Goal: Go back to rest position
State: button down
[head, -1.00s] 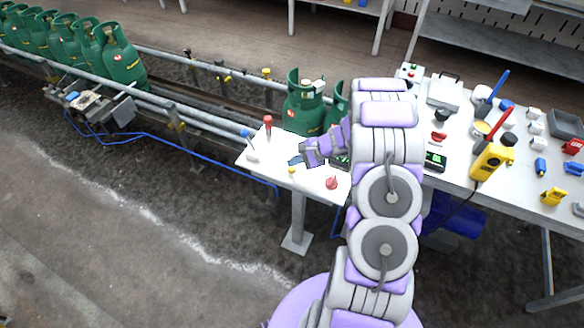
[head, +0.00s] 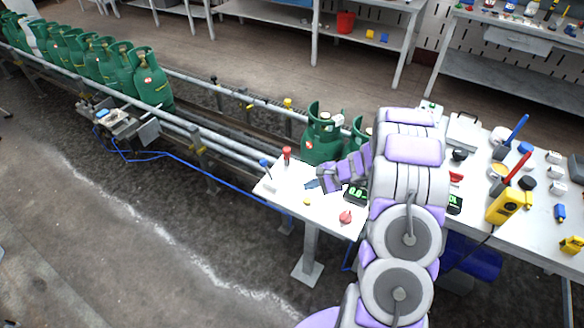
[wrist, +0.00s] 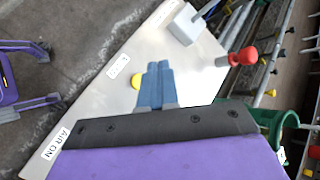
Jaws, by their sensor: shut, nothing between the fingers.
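My gripper (head: 314,184) is over the small white control table (head: 325,224) beside the conveyor, with my arm reaching across from the right. In the wrist view my gripper's blue-grey fingertips (wrist: 155,72) lie together, with nothing between them. They point over the white panel (wrist: 112,92), near a yellow button (wrist: 137,81). A red-handled lever (wrist: 243,57) and a white block on a rod (wrist: 187,25) stand beyond the fingertips. In the head view the red lever (head: 287,154), a blue-tipped lever (head: 265,168) and a red knob (head: 345,217) stand on the same table.
Several green gas cylinders (head: 150,80) line the conveyor (head: 215,128) at left. Another cylinder (head: 321,138) stands right behind the control table. A cluttered white table (head: 470,215) is at right, with a yellow device (head: 506,205). Open floor (head: 110,240) lies at lower left.

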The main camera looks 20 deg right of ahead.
jog(key=s+a+r+n+g, duration=0.6)
jog(key=s+a+r+n, duration=0.3)
jog(key=s+a+r, duration=0.7)
jog(key=s+r+n+g+h, duration=0.1)
jog(key=s+r+n+h, duration=0.2)
jog(key=s, duration=0.8)
jog(key=s+a+r+n+h, duration=0.1)
jog(key=s+r+n+h, duration=0.3)
jog(key=s, duration=0.8)
notch_tip(320, 180, up, 2)
jog(key=shift+r+n+g, duration=0.1)
jog(key=shift+n+g, duration=0.3)
jog(key=shift+n, duration=0.1)
